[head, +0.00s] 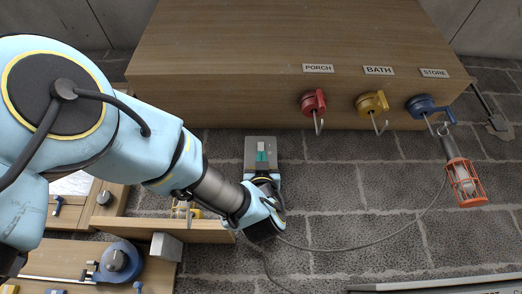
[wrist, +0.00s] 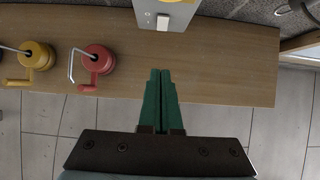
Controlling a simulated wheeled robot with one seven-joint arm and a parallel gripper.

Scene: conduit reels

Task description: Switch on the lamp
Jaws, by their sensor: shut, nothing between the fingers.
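A caged orange work lamp (head: 466,184) hangs at the right in the head view, with a pale bulb and no clear glow. A grey switch box (head: 261,140) is below the wooden board, left of the red reel. In the wrist view the box (wrist: 173,8) is at the top edge, partly cut off, with a small white rocker (wrist: 163,22). My gripper (head: 262,152) is shut and empty, its green fingers overlapping the box in the head view. In the wrist view the fingertips (wrist: 161,72) point toward the box, with a gap in the picture; contact cannot be told.
Red (head: 313,103), yellow (head: 372,103) and blue (head: 424,106) reels with hooks or cranks line the wooden board (head: 270,55), under PORCH, BATH and STORE labels. A dark cable (head: 385,236) runs from the lamp toward my gripper. Wooden shelving (head: 205,231) stands at the left.

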